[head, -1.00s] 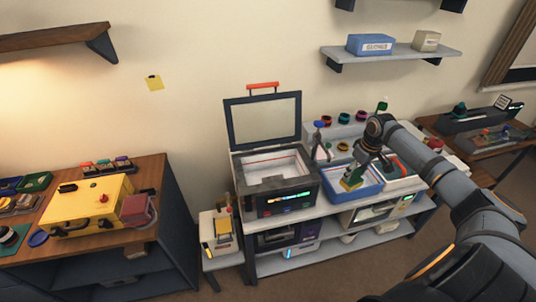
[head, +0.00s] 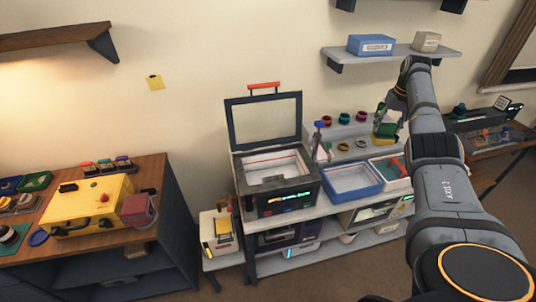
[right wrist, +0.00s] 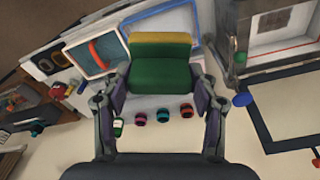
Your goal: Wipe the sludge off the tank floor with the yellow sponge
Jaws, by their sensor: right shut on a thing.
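My right gripper (head: 383,118) is shut on the yellow sponge, a block with a yellow layer and a green layer (head: 385,131). It holds the sponge in the air above the back right of the bench. In the right wrist view the gripper (right wrist: 160,88) grips the sponge (right wrist: 160,74) from both sides, green face toward the camera. The tank (head: 270,168) stands open at the left of the bench, its windowed lid raised. Its pale interior shows a red line; I cannot make out sludge on its floor. My left gripper is not in view.
A blue tray (head: 378,186) sits right of the tank, and a white tray (head: 405,183) with a red piece is beside it. Coloured rings (head: 344,118) sit on the raised back step.

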